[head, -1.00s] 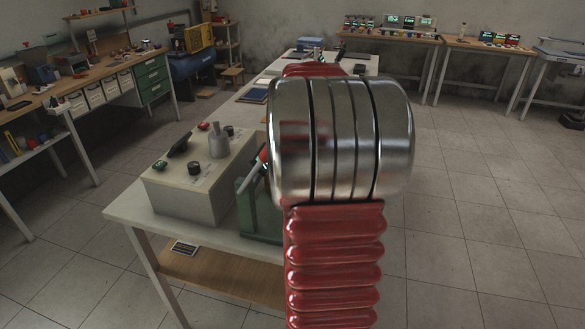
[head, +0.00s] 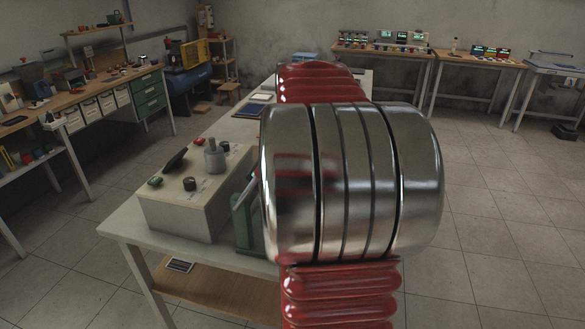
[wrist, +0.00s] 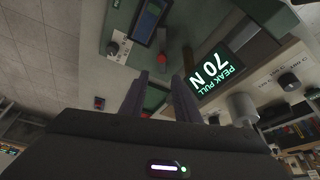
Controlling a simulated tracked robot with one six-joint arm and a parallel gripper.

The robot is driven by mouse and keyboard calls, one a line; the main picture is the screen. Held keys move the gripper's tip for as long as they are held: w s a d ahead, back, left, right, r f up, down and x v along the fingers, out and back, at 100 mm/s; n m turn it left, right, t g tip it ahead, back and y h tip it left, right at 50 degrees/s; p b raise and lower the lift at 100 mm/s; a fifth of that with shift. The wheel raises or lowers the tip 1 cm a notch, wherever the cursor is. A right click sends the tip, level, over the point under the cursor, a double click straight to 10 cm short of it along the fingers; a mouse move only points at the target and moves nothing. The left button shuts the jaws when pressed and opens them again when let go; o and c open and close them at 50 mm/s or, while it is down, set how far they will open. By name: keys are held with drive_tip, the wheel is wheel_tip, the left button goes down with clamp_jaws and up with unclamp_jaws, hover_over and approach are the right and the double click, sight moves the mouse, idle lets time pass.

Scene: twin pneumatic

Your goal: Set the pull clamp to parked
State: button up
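The pull clamp is probably the green fixture (head: 250,225) with a pale lever at the right side of the beige control box; my arm hides most of it in the head view. In the wrist view a green part (wrist: 154,98) shows between my fingers; I cannot tell whether they touch it. My gripper (wrist: 161,82) has its two dark fingers apart, with nothing clearly held. A display (wrist: 215,68) reading "PEAK PULL 70 N" is right of the fingers. My gripper is hidden in the head view.
The beige box (head: 183,215) with knobs stands on the white table (head: 125,217). Workbenches line the left and back walls.

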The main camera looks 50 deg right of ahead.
drive_tip(key=s+d+f, duration=0.1)
drive_tip(key=s+d, duration=0.1)
drive_tip(key=s+d+f+m, duration=0.1)
drive_tip(key=s+d+f, duration=0.1)
drive_tip(key=s+d+f+m, duration=0.1)
drive_tip(key=s+d, duration=0.1)
drive_tip(key=shift+s+d+f+g+y, duration=0.15)
drive_tip(key=shift+d+f+g+y, duration=0.2)
drive_tip(key=shift+g+y, duration=0.05)
drive_tip(key=c, duration=0.6)
drive_tip(key=s+d+f+y, duration=0.1)
drive_tip(key=s+d+f, duration=0.1)
drive_tip(key=s+d+f+t+y, duration=0.1)
drive_tip(key=s+d+f, duration=0.1)
drive_tip(key=s+f, duration=0.1)
drive_tip(key=shift+d+t+y, duration=0.3)
clamp_jaws()
drive_tip(key=w+n+t, duration=0.1)
drive_tip(key=w+r+n+t+y, duration=0.1)
drive_tip(key=n, duration=0.1)
drive_tip(key=w+a+r+n+t+y, duration=0.1)
drive_tip(key=n, duration=0.1)
drive_tip(key=shift+w+r, duration=0.1)
